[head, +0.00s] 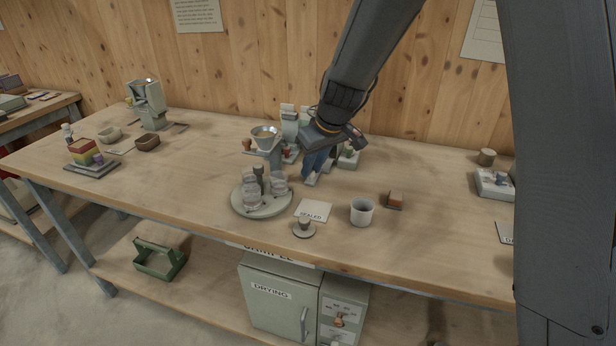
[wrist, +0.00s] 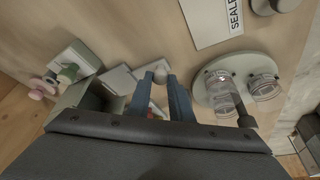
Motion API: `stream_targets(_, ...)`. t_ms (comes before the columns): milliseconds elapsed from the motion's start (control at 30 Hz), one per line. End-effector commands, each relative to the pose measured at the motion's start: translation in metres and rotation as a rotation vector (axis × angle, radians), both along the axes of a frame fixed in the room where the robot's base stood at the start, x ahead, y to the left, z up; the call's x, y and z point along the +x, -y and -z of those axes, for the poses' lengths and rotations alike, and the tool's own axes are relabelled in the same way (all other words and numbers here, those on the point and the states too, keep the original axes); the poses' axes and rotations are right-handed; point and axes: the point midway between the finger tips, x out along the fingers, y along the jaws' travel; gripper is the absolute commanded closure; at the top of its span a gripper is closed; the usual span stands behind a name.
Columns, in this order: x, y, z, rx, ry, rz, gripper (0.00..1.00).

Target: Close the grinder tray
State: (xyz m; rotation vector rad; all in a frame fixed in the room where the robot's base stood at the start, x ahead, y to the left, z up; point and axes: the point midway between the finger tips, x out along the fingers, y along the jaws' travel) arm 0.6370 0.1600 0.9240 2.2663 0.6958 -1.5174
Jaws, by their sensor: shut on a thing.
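My gripper (head: 314,170) reaches down over the middle of the bench; its blue fingers also show in the wrist view (wrist: 161,88). They are shut on a small rounded grey knob (wrist: 160,72), which appears to belong to the grinder tray. A pale flat part (wrist: 121,79), apparently the tray, lies beside the fingers, out in front of the grey-green grinder body (wrist: 88,97). In the head view my gripper and arm hide most of the grinder (head: 290,122). How far the tray stands out cannot be told.
A round tray (head: 241,208) with several glass jars stands close to the left of my gripper. A funnel stand (head: 265,137) is behind it.

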Motion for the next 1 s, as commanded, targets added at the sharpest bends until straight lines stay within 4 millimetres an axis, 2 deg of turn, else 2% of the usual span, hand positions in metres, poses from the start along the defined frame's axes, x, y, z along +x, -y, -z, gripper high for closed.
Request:
stream_targets(33,0.018,0.005,0.003,0.001,0.007,0.003,1.0)
stream_targets(100,0.034,0.012,0.003,0.001,0.005,0.003,1.0)
stream_targets(233,0.055,0.019,0.002,0.001,0.005,0.002,1.0)
stream_targets(367,0.063,0.022,0.0,0.001,0.004,0.001,1.0)
stream_targets(633,0.065,0.024,-0.002,0.0,0.009,0.003,1.0)
stream_targets(667,0.065,0.024,-0.002,0.0,0.01,0.003,0.78)
stream_targets(767,0.065,0.024,-0.002,0.0,0.008,0.003,0.62)
stream_targets(1000,0.063,0.022,-0.001,0.0,0.005,0.001,0.62)
